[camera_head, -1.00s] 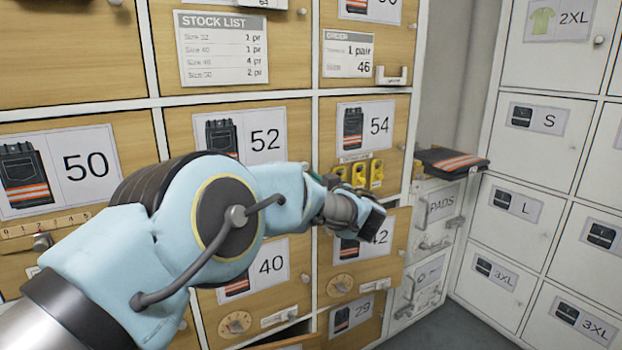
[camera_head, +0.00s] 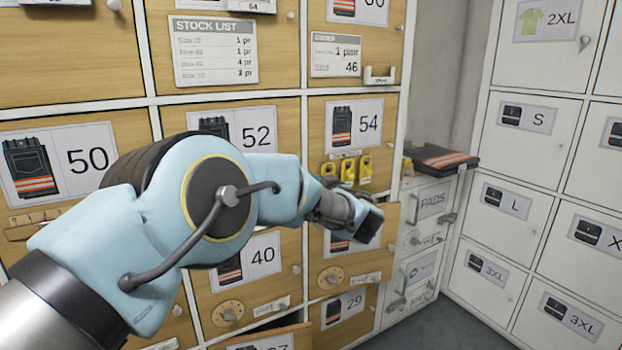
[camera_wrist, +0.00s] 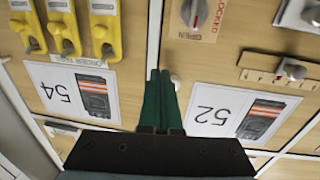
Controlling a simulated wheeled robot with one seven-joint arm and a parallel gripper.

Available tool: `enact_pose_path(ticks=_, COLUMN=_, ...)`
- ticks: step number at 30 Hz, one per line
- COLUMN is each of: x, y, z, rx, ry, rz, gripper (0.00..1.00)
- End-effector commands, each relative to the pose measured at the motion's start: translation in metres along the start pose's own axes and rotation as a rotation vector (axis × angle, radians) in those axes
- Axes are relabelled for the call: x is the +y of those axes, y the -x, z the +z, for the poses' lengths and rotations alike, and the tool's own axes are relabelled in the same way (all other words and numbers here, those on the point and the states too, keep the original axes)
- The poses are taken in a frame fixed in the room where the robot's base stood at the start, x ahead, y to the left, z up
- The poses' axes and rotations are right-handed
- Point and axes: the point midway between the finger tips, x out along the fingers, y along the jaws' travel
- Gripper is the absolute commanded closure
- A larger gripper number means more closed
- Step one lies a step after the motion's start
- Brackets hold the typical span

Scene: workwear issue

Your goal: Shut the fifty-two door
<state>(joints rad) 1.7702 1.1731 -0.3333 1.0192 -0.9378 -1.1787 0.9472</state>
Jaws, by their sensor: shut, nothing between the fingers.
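The fifty-two door (camera_head: 180,112) is a wooden locker door with a trouser picture and "52" label, in the middle column in the head view. My arm hides its lower part. It looks about flush with its frame there, but I cannot tell if a small gap remains. In the wrist view the fifty-two door (camera_wrist: 225,75) is upside down at the right, with a rotary latch (camera_wrist: 197,12) marked LOCKED and OPEN and a pale knob near its edge. My gripper (camera_wrist: 160,74) has its green fingers together by the divider between 52 and 54. My gripper (camera_head: 368,222) partly covers the 42 label in the head view.
The 54 door (camera_head: 357,105) has yellow hooks (camera_head: 348,170) under its label. The 42 door (camera_head: 388,225) appears slightly ajar. A lower door (camera_head: 285,336) stands out at the bottom. Folded trousers (camera_head: 440,158) lie on the white PADS unit. White lockers (camera_head: 530,130) stand at the right.

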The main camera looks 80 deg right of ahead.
Motion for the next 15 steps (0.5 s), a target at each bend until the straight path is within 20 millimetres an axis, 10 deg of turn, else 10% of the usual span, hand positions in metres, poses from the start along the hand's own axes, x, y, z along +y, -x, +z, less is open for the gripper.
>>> enact_pose_path(ticks=15, x=0.008, y=0.071, z=0.003, rx=-0.002, ry=-0.002, rz=0.002, gripper=1.00)
